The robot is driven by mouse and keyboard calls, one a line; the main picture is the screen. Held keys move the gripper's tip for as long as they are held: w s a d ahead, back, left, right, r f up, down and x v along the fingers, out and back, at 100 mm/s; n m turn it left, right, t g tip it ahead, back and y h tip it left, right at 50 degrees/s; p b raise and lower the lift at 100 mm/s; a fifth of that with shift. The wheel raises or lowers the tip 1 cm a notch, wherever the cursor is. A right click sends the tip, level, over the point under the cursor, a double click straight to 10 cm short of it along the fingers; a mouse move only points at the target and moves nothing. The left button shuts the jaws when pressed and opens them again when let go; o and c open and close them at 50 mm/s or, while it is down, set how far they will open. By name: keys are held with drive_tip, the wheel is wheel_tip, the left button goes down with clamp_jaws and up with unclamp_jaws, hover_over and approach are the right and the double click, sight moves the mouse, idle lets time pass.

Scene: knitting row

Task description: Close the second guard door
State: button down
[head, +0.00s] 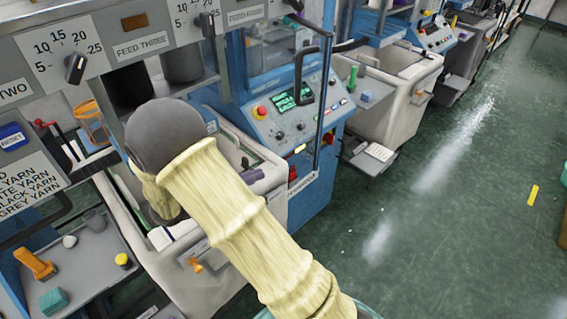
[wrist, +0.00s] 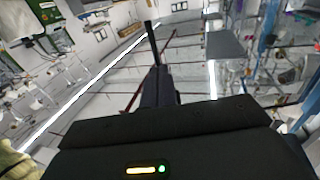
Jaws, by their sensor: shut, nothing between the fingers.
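A clear guard door (head: 325,105) with a dark upright edge and a black handle (head: 346,45) stands out from the blue middle machine (head: 255,60), seen nearly edge-on, so it looks open. A small label sits at its lower end. I cannot tell from the frames which door counts as the second.
A blue control panel (head: 292,105) with a green screen and a red button is beside the door. A grey bin (head: 400,105) stands farther back. A grey tray (head: 85,265) with small items is at lower left. The green floor (head: 430,220) at right is mostly clear.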

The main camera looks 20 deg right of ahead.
sight(312, 154)
drive_tip(key=d+p, duration=0.1)
drive_tip(key=d, duration=0.3)
drive_tip(key=d+p, duration=0.2)
drive_tip(key=d, duration=0.2)
drive_tip(key=w+d+p, duration=0.1)
drive_tip(key=d+p, duration=0.1)
drive_tip(key=d, duration=0.3)
drive_tip(key=shift+r, duration=0.15)
drive_tip(key=shift+d, duration=0.35)
drive_tip(key=shift+d, duration=0.1)
